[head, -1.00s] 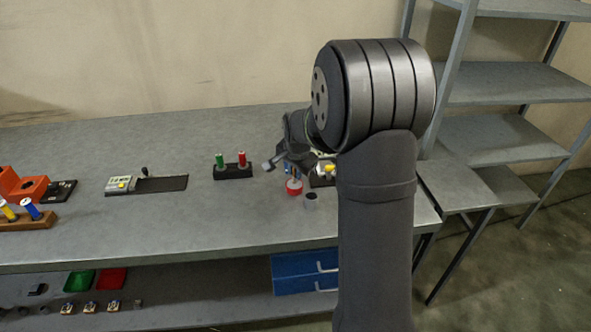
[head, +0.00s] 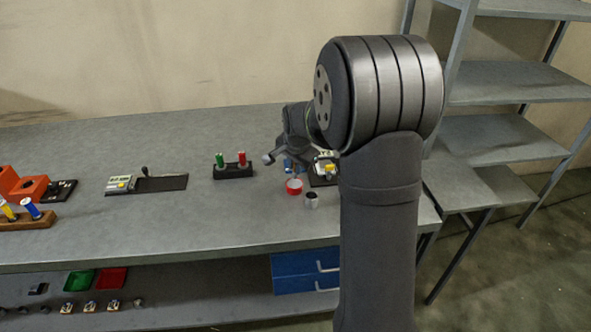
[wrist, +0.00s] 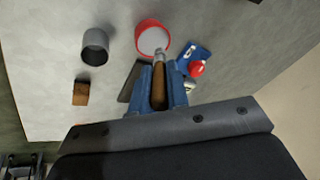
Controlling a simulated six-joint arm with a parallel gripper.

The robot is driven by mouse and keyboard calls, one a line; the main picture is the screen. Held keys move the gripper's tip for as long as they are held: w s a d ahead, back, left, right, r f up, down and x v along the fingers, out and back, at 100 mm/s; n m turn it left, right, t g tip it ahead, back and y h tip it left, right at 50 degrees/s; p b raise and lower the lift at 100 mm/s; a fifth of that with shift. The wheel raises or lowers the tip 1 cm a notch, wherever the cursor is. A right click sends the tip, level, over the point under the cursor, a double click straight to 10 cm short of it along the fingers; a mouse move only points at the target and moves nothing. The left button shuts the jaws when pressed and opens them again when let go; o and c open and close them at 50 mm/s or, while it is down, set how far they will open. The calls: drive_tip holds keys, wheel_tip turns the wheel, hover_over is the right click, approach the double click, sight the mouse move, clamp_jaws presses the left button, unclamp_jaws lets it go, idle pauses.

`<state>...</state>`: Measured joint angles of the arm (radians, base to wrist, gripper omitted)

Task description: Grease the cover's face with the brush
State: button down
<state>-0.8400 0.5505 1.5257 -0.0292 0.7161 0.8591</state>
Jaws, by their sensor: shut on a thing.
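My gripper (wrist: 160,86) is shut on the brush (wrist: 158,88), seen in the wrist view. The brush has a brown wooden handle and a silvery ferrule. Its tip end points toward the red-rimmed pot (wrist: 140,24) with pale content and overlaps its near rim in the picture; I cannot tell whether it touches. In the head view the pot (head: 294,191) stands on the bench, just in front of my gripper, whose fingers are partly hidden by my arm. I cannot identify the cover with certainty.
A grey cup (wrist: 95,47) and a small wooden block (wrist: 80,93) are left of the brush. A blue part with a red knob (wrist: 197,68) is to its right. A black holder with green and red items (head: 233,172) stands left of the pot. Bench between is clear.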

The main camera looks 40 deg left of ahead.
drive_tip(key=shift+r, duration=2.5)
drive_tip(key=shift+w+d, duration=0.1)
drive_tip(key=w+d+f+m, duration=0.15)
drive_tip(key=w+d, duration=0.35)
drive_tip(key=d, duration=1)
drive_tip(key=w+d+f+m, duration=0.1)
drive_tip(key=w+d+f, duration=0.35)
drive_tip(key=d, duration=0.95)
drive_tip(key=w+d+m, duration=0.1)
drive_tip(key=w+d, duration=0.5)
drive_tip(key=d, duration=0.9)
wheel_tip(320, 180, down, 10)
drive_tip(key=s+n, duration=0.2)
drive_tip(key=n, duration=0.2)
drive_tip(key=shift+f, duration=0.25)
drive_tip(key=shift+s+d, duration=0.1)
